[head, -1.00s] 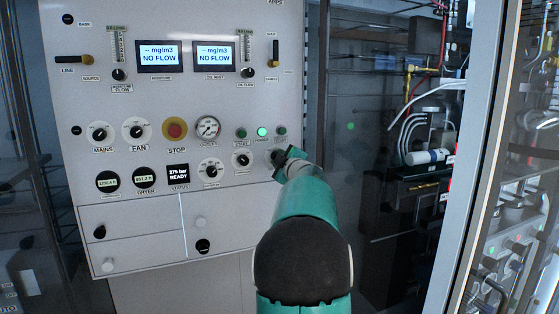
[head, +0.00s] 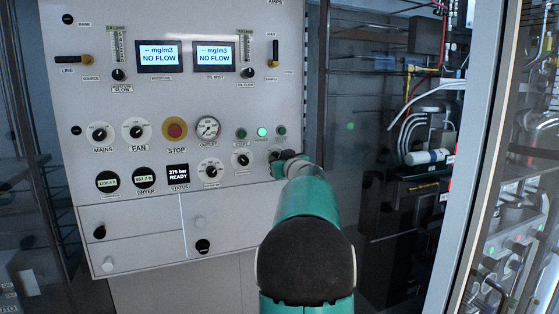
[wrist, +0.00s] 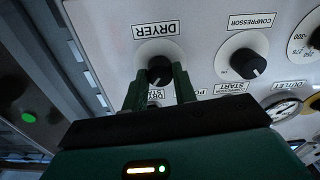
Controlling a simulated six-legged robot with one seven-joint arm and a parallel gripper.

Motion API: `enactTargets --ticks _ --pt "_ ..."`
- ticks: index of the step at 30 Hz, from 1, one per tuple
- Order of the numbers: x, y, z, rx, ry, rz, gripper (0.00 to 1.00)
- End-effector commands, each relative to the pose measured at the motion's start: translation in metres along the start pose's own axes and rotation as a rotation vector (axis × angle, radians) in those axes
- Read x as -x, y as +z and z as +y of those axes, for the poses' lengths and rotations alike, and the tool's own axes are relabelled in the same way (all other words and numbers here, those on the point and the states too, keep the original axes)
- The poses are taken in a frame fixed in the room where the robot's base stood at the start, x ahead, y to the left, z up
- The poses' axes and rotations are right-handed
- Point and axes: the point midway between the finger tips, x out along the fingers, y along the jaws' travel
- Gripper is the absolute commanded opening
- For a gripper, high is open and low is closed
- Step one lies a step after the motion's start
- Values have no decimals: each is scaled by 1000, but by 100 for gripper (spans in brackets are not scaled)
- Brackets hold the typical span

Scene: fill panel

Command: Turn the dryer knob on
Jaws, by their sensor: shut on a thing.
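The dryer knob (wrist: 160,70) is a black knob on a round white plate on the panel, under an upside-down DRYER label (wrist: 156,30) in the wrist view. My gripper (wrist: 160,88) is shut on the knob, with one green finger on each side of it. The direction of the knob's pointer is hard to tell. In the head view my gripper (head: 287,159) is against the panel's right edge, and it hides the dryer knob there.
The compressor knob (wrist: 243,64) is close beside the dryer knob; it also shows in the head view (head: 242,159). Lit and dark buttons (head: 262,132) sit just above my gripper. A red stop button (head: 175,129) is farther left. A cabinet frame (head: 470,160) stands at right.

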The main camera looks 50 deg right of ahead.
Motion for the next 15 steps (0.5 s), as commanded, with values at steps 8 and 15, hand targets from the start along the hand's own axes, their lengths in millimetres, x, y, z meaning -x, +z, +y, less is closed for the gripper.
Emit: enactTargets --ticks 8,15 --pt "1 3 1 -111 2 -6 5" --pt "0 4 1 -139 2 -6 5"
